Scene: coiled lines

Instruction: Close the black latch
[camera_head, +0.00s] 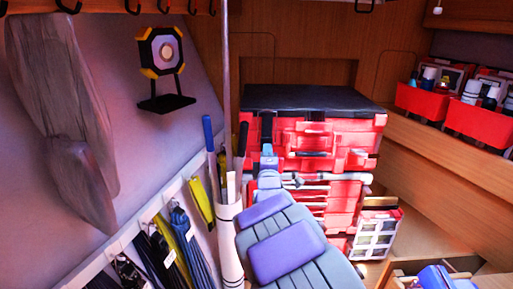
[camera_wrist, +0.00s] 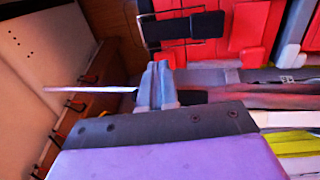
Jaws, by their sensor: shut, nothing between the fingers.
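A stack of red cases (camera_head: 335,140) with a black top (camera_head: 310,97) stands ahead. In the head view a black latch (camera_head: 267,126) is on the front of the upper case, near its left side. In the wrist view a black latch (camera_wrist: 185,27) with a thin metal loop lies against the red case (camera_wrist: 255,25). I cannot tell whether it is fully flat. My gripper (camera_head: 268,151) is just below the latch in the head view. It also shows in the wrist view (camera_wrist: 157,80), with its fingers together and empty, apart from the latch in the picture.
A white tube (camera_head: 229,235) holding long rods stands left of my arm. Coiled lines (camera_head: 180,250) hang along the left wall. Red bins (camera_head: 423,102) with bottles sit on the right shelf. A clear-fronted organizer (camera_head: 375,237) stands right of the stack's base.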

